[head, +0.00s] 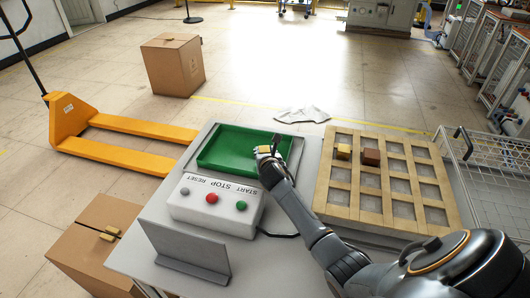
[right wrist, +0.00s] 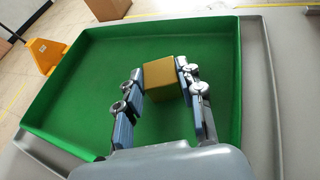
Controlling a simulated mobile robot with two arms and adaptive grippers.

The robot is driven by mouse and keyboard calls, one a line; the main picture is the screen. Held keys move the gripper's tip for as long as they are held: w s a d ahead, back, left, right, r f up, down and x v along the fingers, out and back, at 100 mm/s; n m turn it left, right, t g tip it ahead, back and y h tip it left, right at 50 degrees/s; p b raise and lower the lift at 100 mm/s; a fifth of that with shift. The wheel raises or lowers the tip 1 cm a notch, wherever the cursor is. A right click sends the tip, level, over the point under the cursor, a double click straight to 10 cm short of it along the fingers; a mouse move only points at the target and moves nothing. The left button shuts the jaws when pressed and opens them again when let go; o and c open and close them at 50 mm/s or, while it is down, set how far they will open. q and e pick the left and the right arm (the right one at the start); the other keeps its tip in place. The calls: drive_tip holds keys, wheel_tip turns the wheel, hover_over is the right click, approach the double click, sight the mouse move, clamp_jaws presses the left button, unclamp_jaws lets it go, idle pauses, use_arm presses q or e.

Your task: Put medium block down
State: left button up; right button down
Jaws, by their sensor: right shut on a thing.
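The gold-yellow block (right wrist: 166,80) is between the fingers of my right gripper (right wrist: 161,72) in the right wrist view. My right gripper is shut on it. The block is over the green tray (right wrist: 100,68); I cannot tell if it touches the tray floor. In the head view the block (head: 263,149) shows small at the tip of my right gripper (head: 267,155), near the right part of the green tray (head: 215,158). My left gripper is not in view.
A button box (head: 215,207) with RESET, STOP and START stands before the tray. A grey angled plate (head: 185,255) is nearer. The rest of the tray is empty.

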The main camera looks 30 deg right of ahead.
drive_tip(key=shift+s+f, duration=0.2)
drive_tip(key=shift+f, duration=0.35)
drive_tip(key=c, duration=0.8)
unclamp_jaws()
drive_tip(key=shift+s+a+f, duration=0.1)
drive_tip(key=shift+a+f, duration=0.05)
drive_tip(key=shift+f, duration=0.15)
drive_tip(key=shift+c, duration=0.2)
drive_tip(key=shift+r, duration=0.25)
drive_tip(key=v, duration=0.6)
drive_tip(key=r+p+v, duration=0.1)
drive_tip(key=v, duration=0.5)
drive_tip(key=shift+w+r, duration=0.15)
drive_tip(key=shift+w, duration=0.1)
